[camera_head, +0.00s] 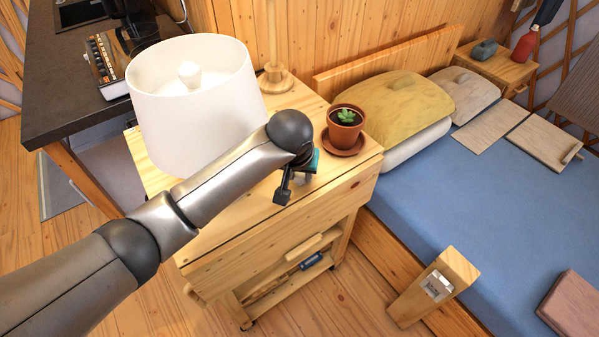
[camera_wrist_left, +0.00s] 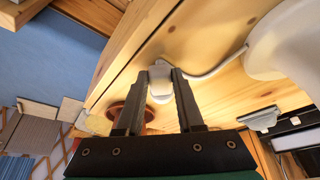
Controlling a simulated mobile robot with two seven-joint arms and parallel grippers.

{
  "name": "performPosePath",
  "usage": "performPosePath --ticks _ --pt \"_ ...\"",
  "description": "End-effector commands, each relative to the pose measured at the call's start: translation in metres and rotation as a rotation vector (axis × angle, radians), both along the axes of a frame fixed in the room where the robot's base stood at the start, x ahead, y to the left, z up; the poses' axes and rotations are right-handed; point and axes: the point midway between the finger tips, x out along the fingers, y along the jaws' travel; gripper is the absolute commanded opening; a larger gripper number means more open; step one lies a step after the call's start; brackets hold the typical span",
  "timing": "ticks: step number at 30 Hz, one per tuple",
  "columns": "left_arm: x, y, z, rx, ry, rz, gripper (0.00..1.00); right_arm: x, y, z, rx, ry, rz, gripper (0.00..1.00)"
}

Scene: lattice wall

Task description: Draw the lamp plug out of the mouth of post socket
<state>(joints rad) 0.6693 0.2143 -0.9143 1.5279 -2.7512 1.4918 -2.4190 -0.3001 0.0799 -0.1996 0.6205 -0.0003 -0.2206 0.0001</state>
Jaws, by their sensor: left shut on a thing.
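My left gripper (camera_head: 285,192) is over the front part of the wooden cart top, below and right of the white lamp (camera_head: 195,105). In the left wrist view its two dark fingers (camera_wrist_left: 159,76) are shut on a small white plug (camera_wrist_left: 160,86). A white cord (camera_wrist_left: 215,70) runs from the plug towards the lamp base (camera_wrist_left: 285,40). A socket with a metal face (camera_head: 437,285) is on the wooden post at the bed's near side, well away from the gripper. In the head view the plug is hidden by the gripper. My right gripper is not in view.
A potted plant (camera_head: 345,125) on a saucer stands close to the right of the gripper. The wooden cart (camera_head: 275,238) has a lower shelf. The blue bed (camera_head: 450,190) lies to the right with pillows, and a dark counter (camera_head: 60,85) is at the left.

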Motion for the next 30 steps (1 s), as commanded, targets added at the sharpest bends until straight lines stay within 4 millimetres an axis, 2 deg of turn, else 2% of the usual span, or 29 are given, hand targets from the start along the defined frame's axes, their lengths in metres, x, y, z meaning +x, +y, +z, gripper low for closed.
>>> performPosePath --ticks 25,26,30 --pt "0.000 0.000 -0.013 0.001 -0.001 0.000 0.00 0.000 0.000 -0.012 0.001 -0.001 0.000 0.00" --pt "0.000 0.000 -0.013 0.000 -0.001 0.000 0.37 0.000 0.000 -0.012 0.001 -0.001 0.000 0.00" --pt "0.000 0.000 -0.012 0.000 -0.001 0.000 0.53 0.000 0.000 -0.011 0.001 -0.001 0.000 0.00"
